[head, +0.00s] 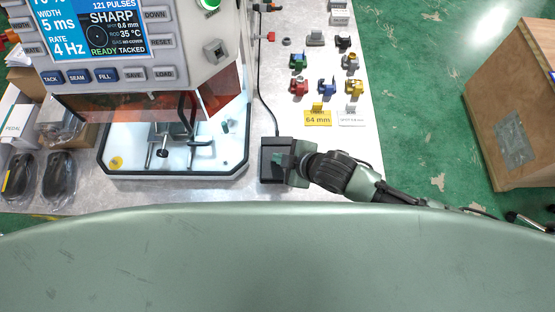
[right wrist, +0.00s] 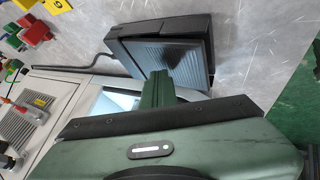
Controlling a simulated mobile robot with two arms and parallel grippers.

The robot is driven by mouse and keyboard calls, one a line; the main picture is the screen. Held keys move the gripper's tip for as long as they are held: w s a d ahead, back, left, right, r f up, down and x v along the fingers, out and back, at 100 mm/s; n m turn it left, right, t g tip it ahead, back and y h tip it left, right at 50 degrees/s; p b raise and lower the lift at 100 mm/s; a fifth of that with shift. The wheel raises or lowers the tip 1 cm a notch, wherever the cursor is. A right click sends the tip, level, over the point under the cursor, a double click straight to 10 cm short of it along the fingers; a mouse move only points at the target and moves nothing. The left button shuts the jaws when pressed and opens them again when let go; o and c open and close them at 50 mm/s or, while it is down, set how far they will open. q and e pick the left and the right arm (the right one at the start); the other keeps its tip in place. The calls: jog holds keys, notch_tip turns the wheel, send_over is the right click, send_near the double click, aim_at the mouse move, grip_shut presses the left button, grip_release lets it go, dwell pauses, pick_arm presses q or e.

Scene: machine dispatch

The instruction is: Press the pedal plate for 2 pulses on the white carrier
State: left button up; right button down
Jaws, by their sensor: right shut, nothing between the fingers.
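The pedal is a black box with a ribbed plate (right wrist: 188,58) on the table, right of the welding machine; its dark body shows in the head view (head: 270,176). My right gripper (head: 286,160) is shut and empty, over the pedal. In the right wrist view its green fingertips (right wrist: 156,84) are at the plate's near edge; I cannot tell whether they touch it. The machine's screen (head: 105,28) reads 121 PULSES and READY. I cannot identify a white carrier for certain; metal fixtures (head: 163,152) stand in the machine's lit white chamber. My left gripper is not in view.
Several coloured clamp-like parts, such as a red one (head: 299,86), stand behind the pedal with a yellow 64 mm card (head: 317,118). A black cable (head: 262,100) runs back from the pedal. Two dark pedal-shaped objects lie at left. A wooden cabinet (head: 515,110) stands at right.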

jog(key=shift+s+f, duration=0.15)
jog(key=shift+f, duration=0.4)
dwell(0.4)
jog(key=shift+w+r+p, duration=0.2)
jog(key=shift+r+p, duration=0.85)
jog(key=shift+r, duration=0.05)
jog(key=shift+r, duration=0.1)
jog(key=r+p, duration=0.5)
jog(key=shift+w, duration=0.3)
jog(key=shift+d+f, duration=0.1)
